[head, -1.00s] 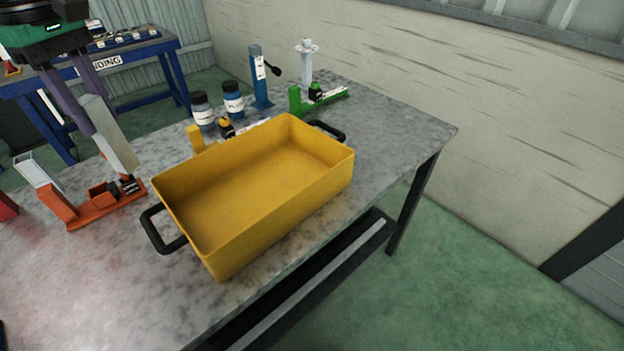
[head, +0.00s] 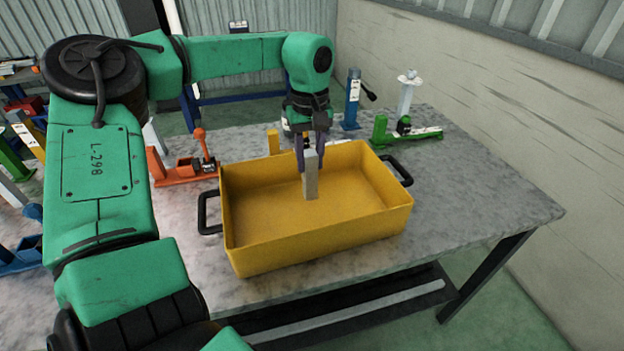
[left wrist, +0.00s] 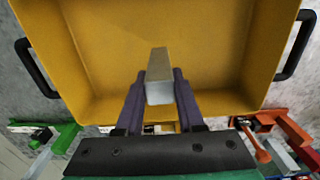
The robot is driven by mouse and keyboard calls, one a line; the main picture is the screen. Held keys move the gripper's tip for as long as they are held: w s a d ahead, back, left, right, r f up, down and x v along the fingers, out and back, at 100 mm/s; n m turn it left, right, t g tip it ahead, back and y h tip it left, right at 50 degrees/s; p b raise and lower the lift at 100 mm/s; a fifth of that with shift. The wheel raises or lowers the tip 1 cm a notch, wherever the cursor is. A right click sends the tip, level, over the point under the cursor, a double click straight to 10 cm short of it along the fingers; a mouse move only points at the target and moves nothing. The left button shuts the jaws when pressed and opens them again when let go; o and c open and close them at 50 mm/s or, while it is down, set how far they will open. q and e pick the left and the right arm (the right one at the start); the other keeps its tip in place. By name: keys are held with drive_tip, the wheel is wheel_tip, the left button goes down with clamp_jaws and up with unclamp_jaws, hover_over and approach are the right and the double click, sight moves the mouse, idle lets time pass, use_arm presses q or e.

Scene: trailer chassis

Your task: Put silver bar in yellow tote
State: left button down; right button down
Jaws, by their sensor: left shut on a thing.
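The silver bar (head: 311,176) is a short grey square bar, held upright. My left gripper (head: 313,160) is shut on its upper part, and the bar hangs down over the inside of the yellow tote (head: 320,240). In the left wrist view the bar (left wrist: 159,75) stands between the two purple fingers of the gripper (left wrist: 160,90), with the tote floor (left wrist: 210,50) behind it. I cannot tell whether its lower end touches the floor. The tote is otherwise empty and has black handles at both ends. My right gripper is not in view.
The tote stands on a grey worktable (head: 480,200). An orange clamp (head: 185,170) is left of it. A blue stand (head: 352,98) and a green clamp (head: 405,130) are behind it. The table's right end is clear.

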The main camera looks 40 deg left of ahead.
sight(310, 177)
use_arm(q)
wheel_tip(310, 177, down, 6)
drive_tip(key=shift+s+r+p, duration=0.15)
drive_tip(key=shift+r+p, duration=0.1)
drive_tip(key=shift+p, duration=0.15)
drive_tip(key=shift+f, duration=0.1)
drive_tip(key=shift+f+b, duration=0.15)
drive_tip(key=shift+b, duration=0.15)
drive_tip(key=c, duration=0.5)
unclamp_jaws()
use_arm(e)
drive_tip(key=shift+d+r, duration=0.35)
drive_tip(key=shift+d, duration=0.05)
use_arm(q)
drive_tip(key=shift+r, duration=0.5)
wheel_tip(310, 177, up, 12)
drive_tip(key=shift+f+b, duration=0.25)
drive_tip(key=shift+b, duration=0.1)
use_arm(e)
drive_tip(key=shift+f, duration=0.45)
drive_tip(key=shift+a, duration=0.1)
